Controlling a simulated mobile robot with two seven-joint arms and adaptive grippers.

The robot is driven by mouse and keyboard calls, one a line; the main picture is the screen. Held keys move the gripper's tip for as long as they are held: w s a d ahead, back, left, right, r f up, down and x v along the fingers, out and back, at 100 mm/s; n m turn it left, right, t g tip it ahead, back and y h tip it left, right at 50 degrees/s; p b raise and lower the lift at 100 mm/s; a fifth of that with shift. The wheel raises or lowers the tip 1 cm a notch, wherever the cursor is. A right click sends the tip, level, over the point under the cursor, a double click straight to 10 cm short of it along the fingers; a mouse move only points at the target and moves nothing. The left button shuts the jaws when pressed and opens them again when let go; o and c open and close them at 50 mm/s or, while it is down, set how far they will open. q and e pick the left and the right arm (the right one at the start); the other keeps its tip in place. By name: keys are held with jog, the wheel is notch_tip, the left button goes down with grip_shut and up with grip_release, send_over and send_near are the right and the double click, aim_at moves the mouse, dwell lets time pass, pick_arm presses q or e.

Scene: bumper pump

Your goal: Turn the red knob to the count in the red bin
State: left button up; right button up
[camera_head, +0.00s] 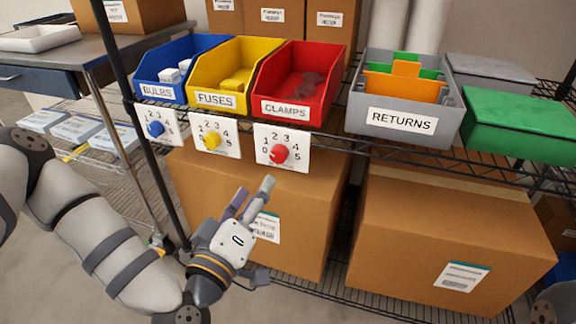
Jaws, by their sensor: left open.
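The red bin (322,112), labelled CLAMPS, stands on the wire shelf with a few reddish, translucent-looking pieces (303,84) inside; they overlap, so their number is unclear. The number the knob points at is too small to tell. My left gripper (254,189) is open and empty, below and slightly left of the red knob, fingers pointing up towards it and apart from it. My right gripper is not seen.
A blue bin (163,91) and a yellow bin (220,100) stand left, with a blue knob (156,129) and a yellow knob (212,141) below. A grey returns bin (358,98) and a green-lidded box (520,115) stand right. Large cardboard boxes (440,215) fill the lower shelf.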

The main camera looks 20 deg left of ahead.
aim_at(277, 158)
pick_arm(q)
jog(key=w, duration=1)
jog(key=shift+w+d, duration=0.15)
jog(key=c, duration=1.2)
